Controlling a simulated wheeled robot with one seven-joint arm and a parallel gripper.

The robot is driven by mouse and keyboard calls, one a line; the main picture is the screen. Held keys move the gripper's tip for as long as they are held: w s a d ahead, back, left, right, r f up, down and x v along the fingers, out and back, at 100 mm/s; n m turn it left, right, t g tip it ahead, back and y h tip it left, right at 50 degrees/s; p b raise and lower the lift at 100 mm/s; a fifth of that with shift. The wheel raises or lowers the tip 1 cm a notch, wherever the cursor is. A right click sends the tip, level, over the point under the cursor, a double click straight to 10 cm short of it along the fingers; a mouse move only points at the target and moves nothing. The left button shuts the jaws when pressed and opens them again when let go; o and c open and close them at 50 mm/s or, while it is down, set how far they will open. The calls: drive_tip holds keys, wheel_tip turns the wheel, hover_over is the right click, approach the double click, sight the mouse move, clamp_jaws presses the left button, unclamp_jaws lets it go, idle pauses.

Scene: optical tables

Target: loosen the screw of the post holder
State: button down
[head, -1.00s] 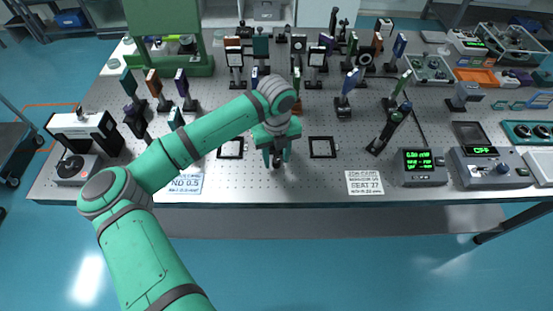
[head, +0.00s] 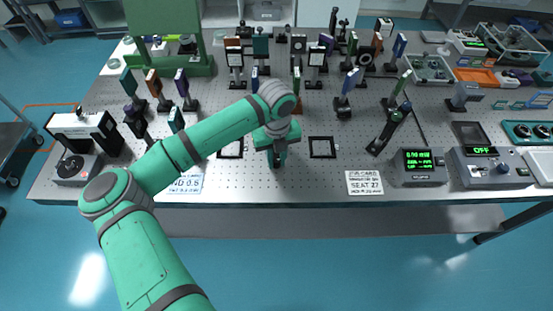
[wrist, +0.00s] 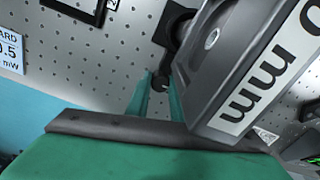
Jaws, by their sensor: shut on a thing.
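My gripper (head: 277,160) points down over the front middle of the optical table (head: 310,185). In the wrist view its two green fingers (wrist: 162,100) are shut on a small dark screw knob (wrist: 160,83). The knob sits at the side of a black post holder (wrist: 174,20), partly seen at the top. A large grey block with a white label reading "0 mm" (wrist: 225,60) is close to the camera and hides part of the holder. In the head view my gripper and arm cover the holder and screw.
Flat black frames lie on both sides of my gripper, one at the right (head: 322,147). Several posts with optics (head: 342,100) stand behind. The table's front strip is mostly clear.

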sight(277, 160)
drive_tip(key=shift+m, duration=2.7)
drive_tip(key=c, duration=1.6)
unclamp_jaws()
drive_tip(key=shift+o, duration=0.2)
drive_tip(key=shift+r, duration=0.15)
wheel_tip(277, 160, up, 11)
drive_tip(key=shift+f, duration=0.2)
drive_tip(key=shift+d, duration=0.1)
